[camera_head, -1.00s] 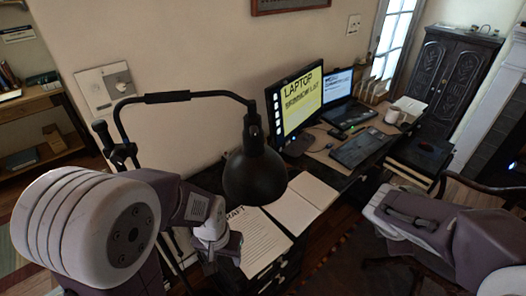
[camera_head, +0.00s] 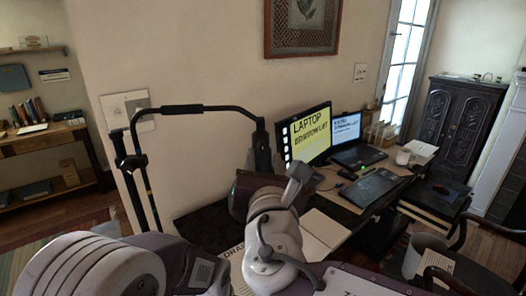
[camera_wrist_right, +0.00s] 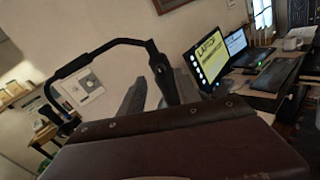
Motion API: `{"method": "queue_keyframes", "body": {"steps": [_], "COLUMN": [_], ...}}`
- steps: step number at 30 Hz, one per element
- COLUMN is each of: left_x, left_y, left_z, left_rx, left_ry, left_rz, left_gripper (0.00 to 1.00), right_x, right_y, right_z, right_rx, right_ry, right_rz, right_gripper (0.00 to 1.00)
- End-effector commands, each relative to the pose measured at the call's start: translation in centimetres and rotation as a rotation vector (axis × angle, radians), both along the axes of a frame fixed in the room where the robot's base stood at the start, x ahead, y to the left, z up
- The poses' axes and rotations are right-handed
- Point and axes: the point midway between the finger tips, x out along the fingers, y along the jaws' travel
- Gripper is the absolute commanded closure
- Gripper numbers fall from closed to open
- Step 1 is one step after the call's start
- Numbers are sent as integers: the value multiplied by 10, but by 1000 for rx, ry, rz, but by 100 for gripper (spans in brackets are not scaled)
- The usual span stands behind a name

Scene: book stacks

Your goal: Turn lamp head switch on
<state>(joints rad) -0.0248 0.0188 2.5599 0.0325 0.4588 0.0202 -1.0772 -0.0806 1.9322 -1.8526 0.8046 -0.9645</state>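The black desk lamp (camera_head: 180,107) stands at the left of the desk on an upright stand, its thin arm reaching right. Its head (camera_head: 262,158) is mostly hidden behind my right gripper (camera_head: 268,192) in the head view. In the wrist view the lamp's dark head joint (camera_wrist_right: 166,78) shows beyond and between the two grey fingers of the right gripper (camera_wrist_right: 158,95). These fingers are apart, and I cannot tell whether they touch the lamp. The switch cannot be made out. My left arm is low at the left; its gripper does not show.
The desk holds a monitor (camera_head: 308,130), a laptop (camera_head: 357,148), a dark tablet (camera_head: 374,187) and papers (camera_head: 322,232). A chair (camera_head: 470,240) stands at the right. A shelf (camera_head: 40,140) stands far left.

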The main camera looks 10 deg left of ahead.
Motion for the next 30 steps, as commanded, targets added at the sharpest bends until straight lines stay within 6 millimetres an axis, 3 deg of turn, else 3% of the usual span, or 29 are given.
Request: {"method": "queue_keyframes", "body": {"steps": [6, 16, 20, 21, 30], "left_x": [0, 0, 0, 0, 0], "left_y": [0, 0, 0, 0, 0], "left_z": [7, 7, 7, 7, 2], "left_rx": [0, 0, 0, 0, 0], "left_ry": [0, 0, 0, 0, 0], "left_rz": [0, 0, 0, 0, 0], "left_gripper": [49, 49, 49, 49, 49], "right_x": [33, 39, 38, 38, 38], "right_y": [10, 13, 12, 12, 12], "right_z": [1, 0, 0, 0, -1], "right_rx": [-1, 0, 0, 0, 22], "right_ry": [0, 1, 1, 1, 7], "right_rz": [-2, 0, 0, 0, 0], "right_gripper": [61, 61, 97, 100, 100]}}
